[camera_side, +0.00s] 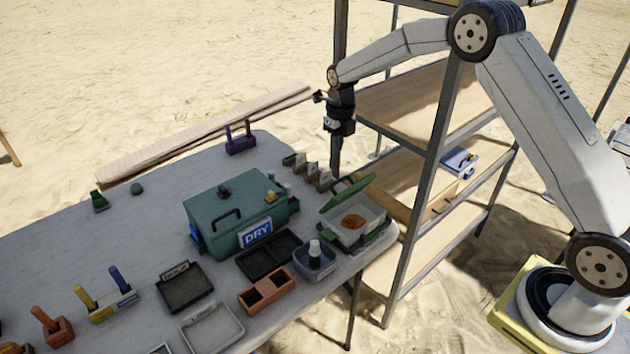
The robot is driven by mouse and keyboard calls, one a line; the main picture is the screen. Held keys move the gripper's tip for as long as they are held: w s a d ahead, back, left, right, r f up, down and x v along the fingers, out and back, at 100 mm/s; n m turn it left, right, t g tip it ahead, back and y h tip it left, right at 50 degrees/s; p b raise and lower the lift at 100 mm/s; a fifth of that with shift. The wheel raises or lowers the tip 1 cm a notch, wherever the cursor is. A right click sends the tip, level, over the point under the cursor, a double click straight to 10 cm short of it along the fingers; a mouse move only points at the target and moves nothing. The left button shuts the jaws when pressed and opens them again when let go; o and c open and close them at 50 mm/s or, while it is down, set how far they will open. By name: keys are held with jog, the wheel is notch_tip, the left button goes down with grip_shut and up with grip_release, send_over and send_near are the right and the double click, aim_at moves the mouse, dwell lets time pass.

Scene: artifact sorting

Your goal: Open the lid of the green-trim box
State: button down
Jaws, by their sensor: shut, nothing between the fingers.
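The green-trim box (372,236) stands at the right end of the table. It is a pale, see-through box with green edging. Its green-rimmed lid (348,194) is raised and tilted up along the far side. A round orange-brown thing (353,221) lies inside. My gripper (339,130) hangs above and behind the box, beyond the table's far right edge as seen here. It is shut and empty, apart from the lid. Its fingertips are small and dark in this view.
A teal box marked DRY (215,235) stands left of the green-trim box. A blue-grey bin (316,264) with a bottle, dark trays (183,302) and an orange tray (245,304) are in front. Upright grey holders (318,178) stand behind. A metal-framed shelf (415,100) rises close to my arm.

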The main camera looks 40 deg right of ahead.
jog(key=shift+w+r, duration=0.1)
jog(key=shift+r, duration=0.2)
jog(key=c, duration=0.7)
grip_release()
jog(key=n, duration=0.6)
jog(key=s+f+n, duration=0.1)
jog(key=n, duration=0.5)
jog(key=n+g, duration=0.1)
jog(key=n, duration=0.4)
jog(key=shift+s+a+f+n, duration=0.15)
jog(key=shift+s+a+n, duration=0.1)
jog(key=shift+a+n, duration=0.15)
jog(key=shift+s+f, duration=0.2)
jog(key=shift+f, duration=3.7)
